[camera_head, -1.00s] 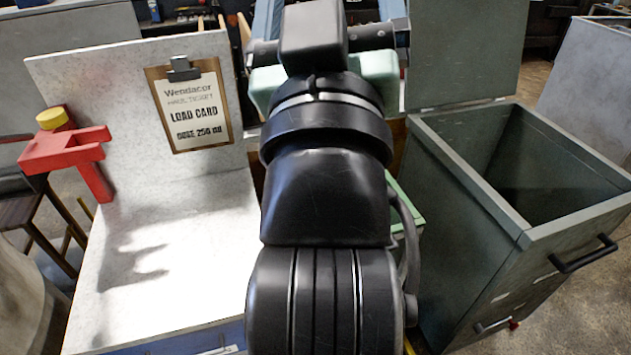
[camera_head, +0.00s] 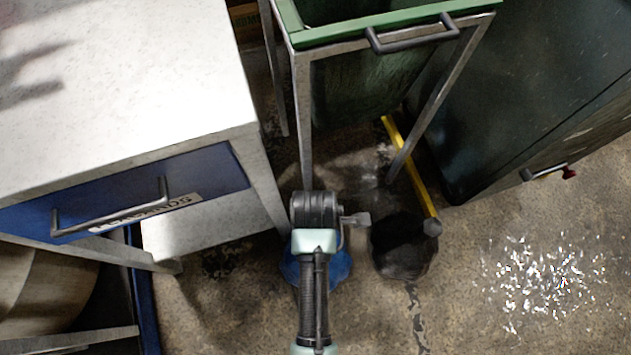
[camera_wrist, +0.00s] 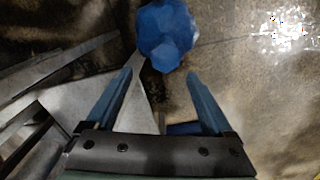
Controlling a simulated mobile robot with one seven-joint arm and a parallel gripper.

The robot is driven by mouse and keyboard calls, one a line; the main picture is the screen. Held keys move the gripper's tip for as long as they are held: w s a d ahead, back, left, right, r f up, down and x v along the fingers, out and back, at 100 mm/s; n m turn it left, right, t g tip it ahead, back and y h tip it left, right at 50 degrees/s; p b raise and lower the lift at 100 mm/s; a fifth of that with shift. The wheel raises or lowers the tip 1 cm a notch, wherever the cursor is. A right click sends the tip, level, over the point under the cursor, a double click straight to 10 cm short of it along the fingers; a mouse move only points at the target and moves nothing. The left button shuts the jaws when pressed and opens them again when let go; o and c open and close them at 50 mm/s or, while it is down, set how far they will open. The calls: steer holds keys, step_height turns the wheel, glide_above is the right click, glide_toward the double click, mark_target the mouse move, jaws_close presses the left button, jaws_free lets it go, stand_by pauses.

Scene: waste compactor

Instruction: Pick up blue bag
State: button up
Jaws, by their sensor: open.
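The blue bag (camera_head: 341,266) lies on the concrete floor in the head view, partly covered by my arm. In the wrist view the blue bag (camera_wrist: 167,36) is a crumpled lump at the top centre. My gripper (camera_wrist: 159,74) is open and empty there, with its two blue fingers spread apart. The bag lies beyond the fingertips, roughly in line with the gap between them and not between the fingers. My gripper's fingers are hidden in the head view.
A black bag (camera_head: 404,245) lies right of the blue one, near a yellow bar (camera_head: 410,165). A green-rimmed bin frame (camera_head: 302,38) stands behind. A white bench (camera_head: 115,80) with a blue drawer (camera_head: 130,200) is left. A dark cabinet (camera_head: 520,90) and scattered bright bits (camera_head: 545,275) are right.

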steer(key=f+b, duration=0.1)
steer(key=f, duration=0.2)
steer(key=f+b, duration=0.1)
steer(key=f, duration=0.1)
steer(key=s+f+b, duration=0.1)
steer(key=f+b, duration=0.1)
steer(key=f, duration=0.1)
steer(key=shift+f, duration=0.3)
steer(key=f+b, duration=0.4)
steer(key=f, duration=0.1)
steer(key=shift+w+d+f, duration=0.15)
steer(key=shift+w+f, duration=0.05)
steer(key=shift+f, duration=0.1)
steer(key=shift+r, duration=0.1)
jaws_close()
